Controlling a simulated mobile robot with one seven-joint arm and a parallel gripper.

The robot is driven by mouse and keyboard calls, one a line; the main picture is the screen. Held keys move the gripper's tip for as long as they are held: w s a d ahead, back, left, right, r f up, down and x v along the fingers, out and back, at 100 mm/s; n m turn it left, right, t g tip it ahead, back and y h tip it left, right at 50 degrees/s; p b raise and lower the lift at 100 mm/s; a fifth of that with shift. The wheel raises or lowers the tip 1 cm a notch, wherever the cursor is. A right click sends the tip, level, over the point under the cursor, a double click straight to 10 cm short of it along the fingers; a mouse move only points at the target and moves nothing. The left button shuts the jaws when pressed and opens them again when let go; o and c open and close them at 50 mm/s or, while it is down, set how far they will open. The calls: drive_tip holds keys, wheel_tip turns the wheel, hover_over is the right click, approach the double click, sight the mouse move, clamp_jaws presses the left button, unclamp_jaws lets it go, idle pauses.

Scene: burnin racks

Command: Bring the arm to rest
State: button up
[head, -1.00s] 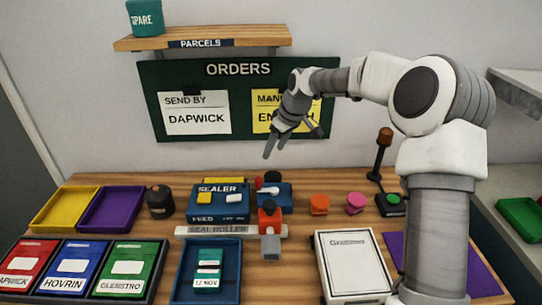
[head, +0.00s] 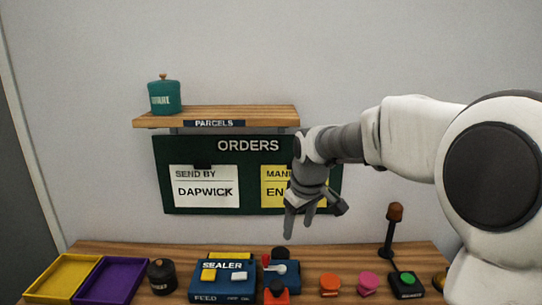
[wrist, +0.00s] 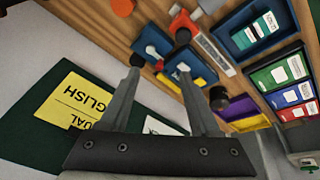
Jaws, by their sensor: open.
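My gripper (head: 301,222) hangs in the air in front of the orders board (head: 165,152), above the back of the table, with its fingers pointing down. Its two fingers are apart and nothing is between them. In the wrist view my gripper (wrist: 160,65) is also open and empty. My arm reaches in from the right and covers part of the yellow note (head: 274,187) on the board.
Yellow (head: 50,280) and purple (head: 108,283) trays lie at left. A lamp-like post (head: 391,235) stands at right. A wooden shelf (head: 260,113) holds a teal canister (head: 165,97).

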drive_tip(key=s+d+r+m+t, duration=0.1)
drive_tip(key=s+d+m, duration=0.2)
drive_tip(key=s, duration=1.1)
drive_tip(key=s+d+r+m, duration=0.1)
drive_tip(key=s+d+m, duration=0.3)
drive_tip(key=s, duration=0.9)
drive_tip(key=shift+s+d+r+t+h, duration=0.2)
drive_tip(key=shift+s+t+h, duration=0.2)
